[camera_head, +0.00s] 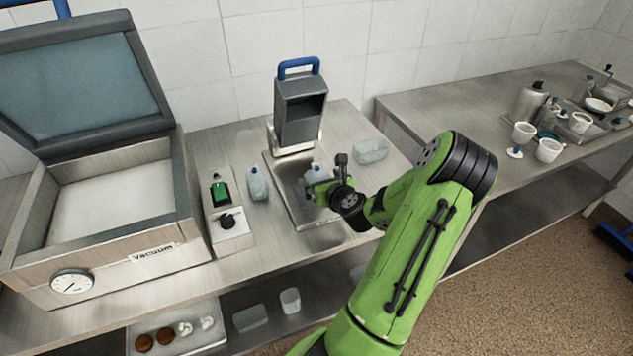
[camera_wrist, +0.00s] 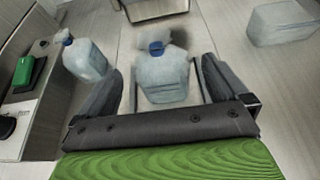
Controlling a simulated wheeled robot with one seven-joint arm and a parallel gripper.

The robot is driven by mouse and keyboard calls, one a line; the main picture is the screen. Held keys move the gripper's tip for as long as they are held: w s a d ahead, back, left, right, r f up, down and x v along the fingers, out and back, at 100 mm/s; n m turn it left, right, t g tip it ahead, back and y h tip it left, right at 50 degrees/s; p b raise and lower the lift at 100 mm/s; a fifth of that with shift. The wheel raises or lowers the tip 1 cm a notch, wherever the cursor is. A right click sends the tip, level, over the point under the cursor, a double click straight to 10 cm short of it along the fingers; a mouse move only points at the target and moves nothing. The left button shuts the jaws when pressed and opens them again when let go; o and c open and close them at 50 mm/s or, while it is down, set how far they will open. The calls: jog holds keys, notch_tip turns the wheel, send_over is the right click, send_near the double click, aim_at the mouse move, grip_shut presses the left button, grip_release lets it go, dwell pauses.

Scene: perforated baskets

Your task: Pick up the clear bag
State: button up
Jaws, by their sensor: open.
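A clear, bag-like item with a blue top (camera_head: 317,173) stands on the metal tray (camera_head: 284,196). In the wrist view this clear bag (camera_wrist: 165,78) sits upright between my two fingers, with a gap beside each. My gripper (camera_head: 331,180) is open, low over the tray, with its fingers on either side of the bag; no contact shows. In the head view my gripper hides part of the bag. A similar clear item with a blue top (camera_head: 257,183) stands left of the tray and also shows in the wrist view (camera_wrist: 85,58).
A grey dispenser with a blue handle (camera_head: 300,107) stands behind the tray. A clear container (camera_head: 371,151) lies to the right. A small box with a green item (camera_head: 220,190) and the open vacuum machine (camera_head: 150,255) stand left. Cups and pans crowd the right bench (camera_head: 450,105).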

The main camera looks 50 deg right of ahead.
aim_at(317, 176)
jog(key=x, duration=0.5)
jog(key=shift+w+d+f, duration=0.1)
jog(key=shift+w+d, duration=0.05)
